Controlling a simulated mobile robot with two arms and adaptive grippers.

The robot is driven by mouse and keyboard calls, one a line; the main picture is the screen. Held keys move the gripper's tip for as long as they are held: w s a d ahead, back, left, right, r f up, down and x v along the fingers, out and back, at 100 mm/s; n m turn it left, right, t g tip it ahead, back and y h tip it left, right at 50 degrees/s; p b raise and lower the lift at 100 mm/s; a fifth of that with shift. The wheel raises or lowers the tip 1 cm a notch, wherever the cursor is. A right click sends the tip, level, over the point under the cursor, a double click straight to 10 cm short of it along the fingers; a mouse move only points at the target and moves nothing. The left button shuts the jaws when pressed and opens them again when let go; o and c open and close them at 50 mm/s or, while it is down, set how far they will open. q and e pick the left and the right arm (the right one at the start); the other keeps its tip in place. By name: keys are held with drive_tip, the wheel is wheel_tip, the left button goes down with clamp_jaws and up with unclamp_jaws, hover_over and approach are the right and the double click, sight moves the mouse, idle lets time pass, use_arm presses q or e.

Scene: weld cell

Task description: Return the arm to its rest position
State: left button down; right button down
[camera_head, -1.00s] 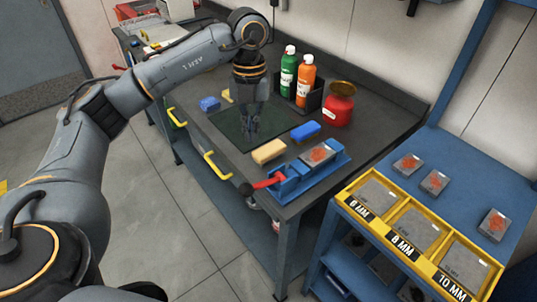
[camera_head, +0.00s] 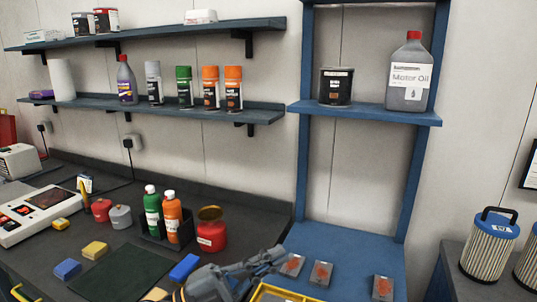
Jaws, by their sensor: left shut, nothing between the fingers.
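My left gripper (camera_head: 272,262) shows at the bottom of the head view, coming in low with its fingers pointing right. It is shut and empty. It hangs in front of the gap between the dark workbench (camera_head: 125,233) and the blue table (camera_head: 345,245). The rest of my left arm is cut off by the bottom edge. My right gripper does not show.
A blue block (camera_head: 184,267) and a red can (camera_head: 211,232) are near the gripper on the left. Several rusty plates lie right of it, including one plate (camera_head: 320,273). A yellow-rimmed tray (camera_head: 262,290) is just below. Shelves with cans (camera_head: 160,108) hang above.

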use_arm(q)
drive_tip(key=w+a+f+n+t+y, duration=0.3)
drive_tip(key=a+n+t+y, duration=0.25)
drive_tip(key=n, duration=0.35)
drive_tip(key=w+a+f+n+t+y, duration=0.2)
drive_tip(key=a+f+n+t+y, duration=0.1)
drive_tip(key=a+n+t+y, duration=0.35)
drive_tip(key=s+a+f+n+g+y, duration=0.2)
drive_tip(key=a+f+n+g+y, duration=0.15)
drive_tip(key=f, duration=0.45)
drive_tip(key=s+a+f+n+g+y, duration=0.3)
drive_tip(key=f+n+y, duration=0.2)
drive_tip(key=f, duration=0.2)
drive_tip(key=s+a+f+n+g, duration=0.1)
drive_tip(key=s+f+g, duration=0.5)
drive_tip(key=s, duration=0.5)
drive_tip(key=s+a+f+g, duration=0.1)
drive_tip(key=s+f+g, duration=0.3)
drive_tip(key=s+f, duration=0.6)
wheel_tip(320, 180, down, 25)
drive_tip(key=s+g, duration=0.1)
drive_tip(key=s, duration=0.1)
drive_tip(key=s+a+f+g, duration=0.1)
drive_tip(key=s+a+f, duration=0.2)
drive_tip(key=s+f, duration=1.2)
drive_tip(key=shift+s+a+f, duration=0.15)
drive_tip(key=shift+s+f, duration=0.25)
drive_tip(key=shift+s, duration=0.3)
